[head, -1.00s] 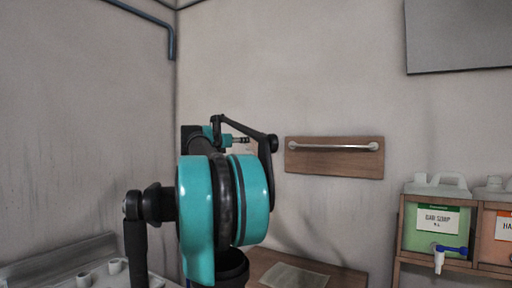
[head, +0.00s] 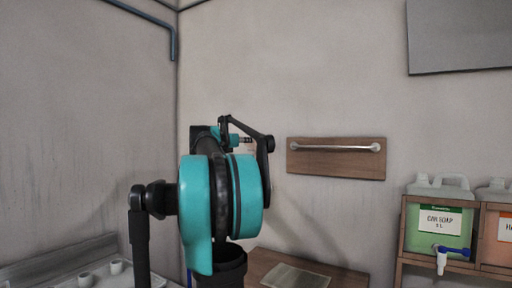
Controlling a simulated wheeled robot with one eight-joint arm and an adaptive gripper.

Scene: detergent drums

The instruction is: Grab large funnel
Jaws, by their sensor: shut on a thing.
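No large funnel can be made out in the head view. My own teal and black arm fills the middle of the picture and hides what lies behind it. The end of my gripper and its fingers cannot be made out, so anything held in them does not show.
A wooden table (head: 343,279) with a pale flat panel (head: 297,277) stands behind my arm. A wall board (head: 336,158) carries a metal bar. At right, a wooden shelf (head: 445,267) holds a green car-soap drum (head: 420,239) and an orange drum (head: 496,250). A grey pegged surface (head: 100,278) is lower left.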

